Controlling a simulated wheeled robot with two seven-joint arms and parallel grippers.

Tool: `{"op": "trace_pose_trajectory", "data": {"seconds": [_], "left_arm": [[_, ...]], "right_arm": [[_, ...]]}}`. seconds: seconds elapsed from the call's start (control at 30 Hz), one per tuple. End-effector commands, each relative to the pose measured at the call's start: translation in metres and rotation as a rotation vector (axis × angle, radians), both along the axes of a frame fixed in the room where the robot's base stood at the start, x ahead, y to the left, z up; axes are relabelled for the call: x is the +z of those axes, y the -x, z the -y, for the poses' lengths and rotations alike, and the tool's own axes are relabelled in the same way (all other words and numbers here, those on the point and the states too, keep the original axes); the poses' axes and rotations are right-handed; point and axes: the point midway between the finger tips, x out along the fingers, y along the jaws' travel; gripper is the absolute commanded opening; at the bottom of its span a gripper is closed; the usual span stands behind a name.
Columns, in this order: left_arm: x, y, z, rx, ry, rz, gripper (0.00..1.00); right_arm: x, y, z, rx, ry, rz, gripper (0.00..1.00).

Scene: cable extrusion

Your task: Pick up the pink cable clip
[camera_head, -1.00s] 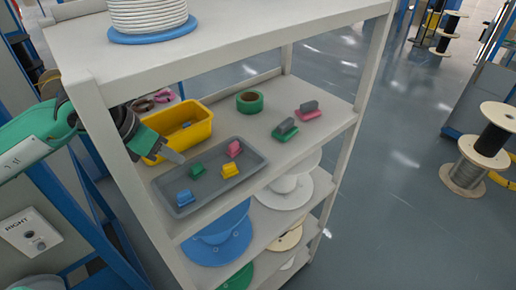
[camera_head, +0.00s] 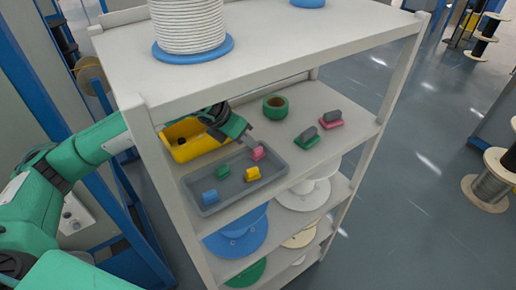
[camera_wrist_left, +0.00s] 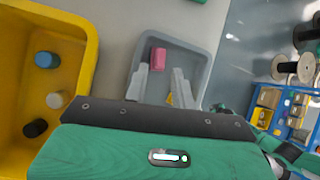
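The small pink cable clip (camera_head: 259,153) lies in the far part of the grey tray (camera_head: 188,191) on the shelf. Yellow (camera_head: 252,174), green (camera_head: 223,172) and blue (camera_head: 209,197) clips lie in the same tray. My left gripper (camera_head: 252,143) is over the tray's far edge, close to the pink clip. In the left wrist view, its two fingers (camera_wrist_left: 161,76) are apart and empty, with the pink clip (camera_wrist_left: 157,57) just past the fingertips, nearer the left finger. The yellow clip (camera_wrist_left: 169,98) is partly hidden behind the right finger. My right gripper is not in view.
A yellow bin (camera_head: 185,152) stands beside the tray, with small pieces in it. A green tape roll (camera_head: 275,107) and two grey-topped pieces, on green (camera_head: 307,139) and pink (camera_head: 331,119) bases, are on the shelf. The upper shelf (camera_head: 290,45) and its posts frame the space.

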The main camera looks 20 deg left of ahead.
Motion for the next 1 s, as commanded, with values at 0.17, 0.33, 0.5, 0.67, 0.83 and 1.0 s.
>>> {"op": "trace_pose_trajectory", "data": {"seconds": [0.17, 0.33, 0.5, 0.67, 0.83, 1.0], "left_arm": [[-0.008, -0.006, 0.006, 0.000, 0.001, -0.004, 0.25], [-0.029, -0.016, 0.016, 0.000, 0.001, -0.003, 0.25], [-0.042, -0.020, 0.020, -0.001, 0.000, -0.001, 0.25], [-0.043, -0.021, 0.020, -0.001, 0.001, 0.000, 0.25], [-0.043, -0.020, 0.020, 0.000, 0.000, 0.000, 0.00], [-0.043, -0.021, 0.020, 0.000, 0.000, 0.000, 0.00]], "right_arm": [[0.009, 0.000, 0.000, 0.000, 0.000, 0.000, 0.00], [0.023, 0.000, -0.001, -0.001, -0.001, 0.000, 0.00], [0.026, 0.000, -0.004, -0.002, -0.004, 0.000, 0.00], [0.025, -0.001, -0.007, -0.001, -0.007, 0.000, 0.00], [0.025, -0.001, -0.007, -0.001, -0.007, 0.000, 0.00], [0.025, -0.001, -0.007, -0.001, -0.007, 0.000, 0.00]]}}
